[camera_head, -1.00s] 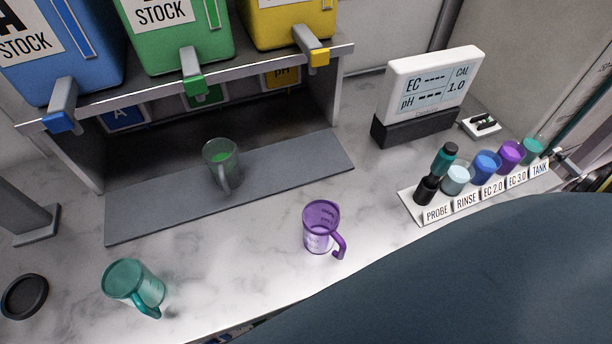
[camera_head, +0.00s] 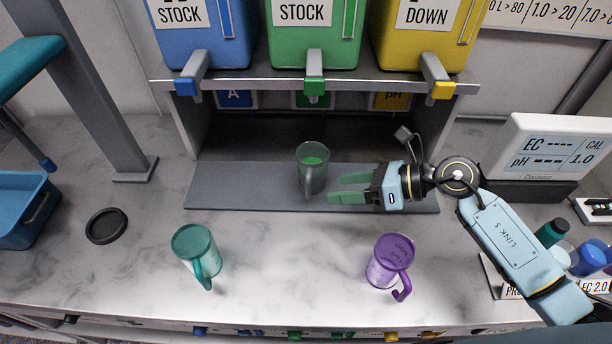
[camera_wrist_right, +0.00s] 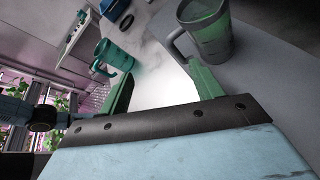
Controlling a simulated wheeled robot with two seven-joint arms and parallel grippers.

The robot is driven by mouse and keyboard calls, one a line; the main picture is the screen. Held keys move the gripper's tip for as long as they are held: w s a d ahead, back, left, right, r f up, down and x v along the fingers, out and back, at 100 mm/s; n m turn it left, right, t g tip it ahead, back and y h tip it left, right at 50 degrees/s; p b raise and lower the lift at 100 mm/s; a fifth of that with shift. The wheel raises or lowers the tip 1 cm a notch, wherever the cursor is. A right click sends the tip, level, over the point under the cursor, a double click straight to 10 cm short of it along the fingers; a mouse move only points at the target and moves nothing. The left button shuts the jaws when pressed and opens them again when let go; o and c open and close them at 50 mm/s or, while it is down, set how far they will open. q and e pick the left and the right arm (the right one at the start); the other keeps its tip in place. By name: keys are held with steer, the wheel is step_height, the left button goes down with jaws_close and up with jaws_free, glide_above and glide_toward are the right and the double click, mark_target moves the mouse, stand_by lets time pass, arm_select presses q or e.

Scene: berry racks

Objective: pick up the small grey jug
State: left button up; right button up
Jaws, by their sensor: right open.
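The small grey jug (camera_head: 313,172) stands upright on the grey mat (camera_head: 240,188) under the green stock container, with green showing inside it. Its handle faces the front. My right gripper (camera_head: 338,188) is open just to the right of the jug, its green fingers pointing left toward it with a small gap. In the right wrist view the grey jug (camera_wrist_right: 208,35) stands beyond the fingers, toward the upper right, and the open gripper (camera_wrist_right: 160,88) has nothing between its fingers. My left gripper is not in view.
A teal jug (camera_head: 196,252) and a purple jug (camera_head: 388,262) stand on the marble counter in front. A black lid (camera_head: 106,226) lies at left, near a blue bin (camera_head: 25,210). The shelf (camera_head: 320,82) with taps overhangs the mat. The meter (camera_head: 555,150) stands at right.

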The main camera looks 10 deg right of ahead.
mark_target(325, 169)
steer(key=w+d+n+t+h, duration=0.2)
steer(key=w+d+n, duration=0.15)
steer(key=d, duration=0.25)
steer(key=shift+m, duration=0.25)
steer(key=x, duration=0.8)
steer(key=shift+w+a+r, duration=0.1)
steer(key=shift+w+a, duration=0.05)
steer(key=shift+w, duration=0.1)
steer(key=shift+r+x, duration=0.15)
steer(key=shift+x, duration=1.2)
steer(key=shift+r+x, duration=0.15)
steer(key=shift+x, duration=1.2)
steer(key=shift+w, duration=0.15)
steer(key=c, duration=0.9)
steer(key=shift+r+p, duration=0.1)
steer(key=shift+p, duration=0.2)
